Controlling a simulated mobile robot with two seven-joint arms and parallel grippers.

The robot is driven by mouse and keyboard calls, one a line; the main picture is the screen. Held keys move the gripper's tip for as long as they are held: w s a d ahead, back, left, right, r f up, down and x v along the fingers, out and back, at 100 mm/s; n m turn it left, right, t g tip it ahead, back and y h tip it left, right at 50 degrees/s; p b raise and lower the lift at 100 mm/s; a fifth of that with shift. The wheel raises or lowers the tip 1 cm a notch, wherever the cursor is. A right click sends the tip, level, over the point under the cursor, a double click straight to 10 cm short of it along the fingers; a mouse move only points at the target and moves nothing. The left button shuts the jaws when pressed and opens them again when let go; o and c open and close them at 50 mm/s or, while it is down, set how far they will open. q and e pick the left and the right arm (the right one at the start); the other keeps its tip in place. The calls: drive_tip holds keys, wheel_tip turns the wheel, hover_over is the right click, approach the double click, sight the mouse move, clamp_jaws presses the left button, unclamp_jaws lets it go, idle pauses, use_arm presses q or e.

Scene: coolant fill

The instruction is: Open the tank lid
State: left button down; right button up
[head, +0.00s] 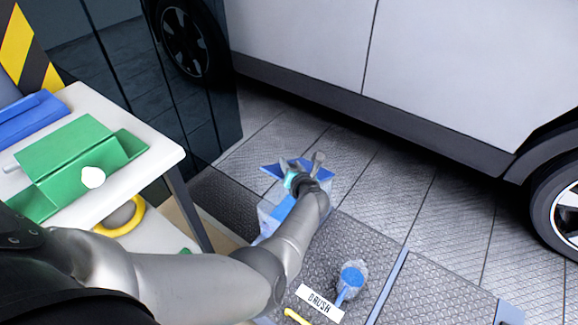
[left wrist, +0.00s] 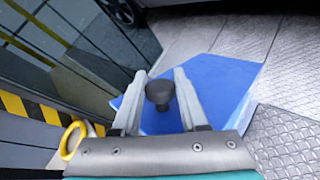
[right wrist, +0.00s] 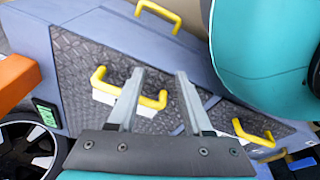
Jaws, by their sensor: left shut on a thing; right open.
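The blue tank lid (head: 270,171) lies partly behind my left gripper (head: 303,172) in the head view. In the left wrist view, the lid (left wrist: 228,85) fills the area ahead of the fingers. My left gripper (left wrist: 160,96) is shut on the lid's dark round knob (left wrist: 160,90). The pale, see-through blue tank (head: 267,212) is below the lid, partly hidden by my arm. I cannot tell whether the lid touches the tank's rim. My right gripper (right wrist: 157,98) is open and empty in the right wrist view.
A white table (head: 150,172) with a green tray (head: 70,150) stands at left. A blue round brush (head: 350,282) lies by a BRUSH label (head: 320,303). The white car (head: 430,70) bounds the back. Yellow handles (right wrist: 152,102) show beyond my right fingers.

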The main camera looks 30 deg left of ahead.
use_arm(q)
drive_tip(key=shift+w+r+p, duration=0.3)
drive_tip(key=shift+w+r, duration=0.1)
drive_tip(key=shift+r, duration=0.05)
use_arm(e)
drive_tip(key=shift+s+d+f, duration=0.25)
drive_tip(key=shift+s+d, duration=0.3)
drive_tip(key=shift+s, duration=0.2)
use_arm(q)
drive_tip(key=shift+c, duration=2.2)
unclamp_jaws()
